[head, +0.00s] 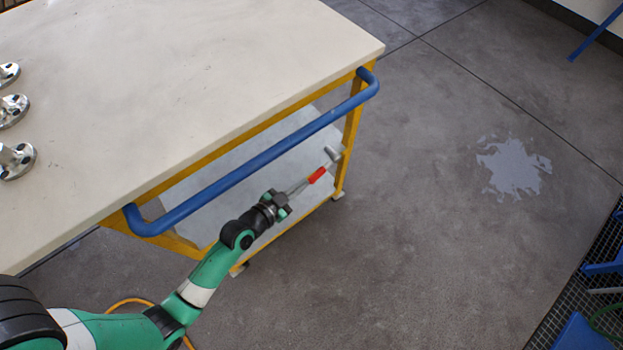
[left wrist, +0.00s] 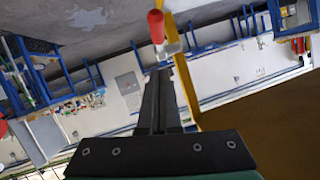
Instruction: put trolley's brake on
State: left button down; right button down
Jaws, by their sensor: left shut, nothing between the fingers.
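The trolley has a cream top (head: 190,70), a yellow frame (head: 352,120) and a blue push handle (head: 250,165). A lever with a red grip (head: 317,175) and a grey metal end (head: 332,154) sits by the trolley's near right yellow leg, below the handle. My left gripper (head: 300,187) is shut and empty, its tips pointing at the red grip from the lower left. In the left wrist view, the red grip (left wrist: 156,26) stands just beyond my shut fingertips (left wrist: 159,72). I cannot tell whether they touch. My right gripper is out of view.
Several metal flanged parts (head: 15,160) stand on the trolley top at the left edge. A grey lower shelf (head: 235,170) lies under the top. A pale patch (head: 515,167) marks the floor at right. Blue structures over a grating (head: 570,300) are at lower right. The floor between is clear.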

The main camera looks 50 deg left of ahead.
aim_at(319, 174)
pick_arm(q)
jog(key=w+f+b, duration=0.2)
jog(key=w+a+f+b, duration=0.1)
jog(key=w+f, duration=0.1)
jog(key=w, duration=0.1)
jog(key=shift+f+b, duration=0.35)
jog(key=shift+f, duration=0.05)
jog(key=shift+w, duration=0.1)
jog(key=shift+f, duration=0.15)
